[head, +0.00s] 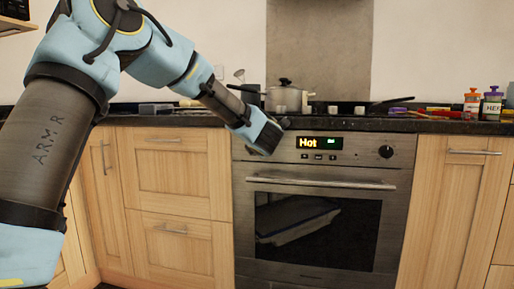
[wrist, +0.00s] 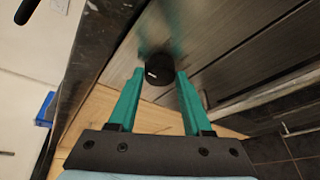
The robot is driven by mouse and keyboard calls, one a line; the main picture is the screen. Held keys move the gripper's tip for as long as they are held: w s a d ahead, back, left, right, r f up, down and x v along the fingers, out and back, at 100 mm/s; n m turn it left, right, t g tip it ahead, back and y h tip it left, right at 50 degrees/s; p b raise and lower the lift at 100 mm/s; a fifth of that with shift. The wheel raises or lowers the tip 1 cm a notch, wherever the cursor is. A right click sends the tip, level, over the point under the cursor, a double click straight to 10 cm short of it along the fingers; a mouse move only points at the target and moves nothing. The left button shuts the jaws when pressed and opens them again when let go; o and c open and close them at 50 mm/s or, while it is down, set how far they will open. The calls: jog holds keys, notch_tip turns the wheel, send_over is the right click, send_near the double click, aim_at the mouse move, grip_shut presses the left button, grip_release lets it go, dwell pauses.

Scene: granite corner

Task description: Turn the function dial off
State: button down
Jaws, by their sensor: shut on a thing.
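The oven (head: 318,205) is built into the wooden cabinets. The left dial, a black round knob with a white mark, shows in the wrist view (wrist: 158,68) on the metal panel; in the head view my gripper (head: 266,143) hides it. In the wrist view, the green fingers of my gripper (wrist: 161,74) stand one on each side of the knob, shut on it. A second dark dial (head: 386,152) sits at the right end of the panel, clear of my arm. The display (head: 309,142) between them reads "Hot" in orange, with a small green sign beside it.
The oven's bar handle (head: 320,183) runs across the door below the panel. The dark worktop (head: 350,122) overhangs just above, with a lidded pot (head: 283,98), a pan (head: 392,101) and bottles (head: 492,97). The floor front is mostly out of view.

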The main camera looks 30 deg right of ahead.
jog(key=shift+f, duration=0.1)
jog(key=shift+c, duration=1.7)
grip_release()
jog(key=p+v, duration=0.1)
jog(key=v, duration=0.9)
jog(key=shift+s+a, duration=0.25)
jog(key=shift+s, duration=0.05)
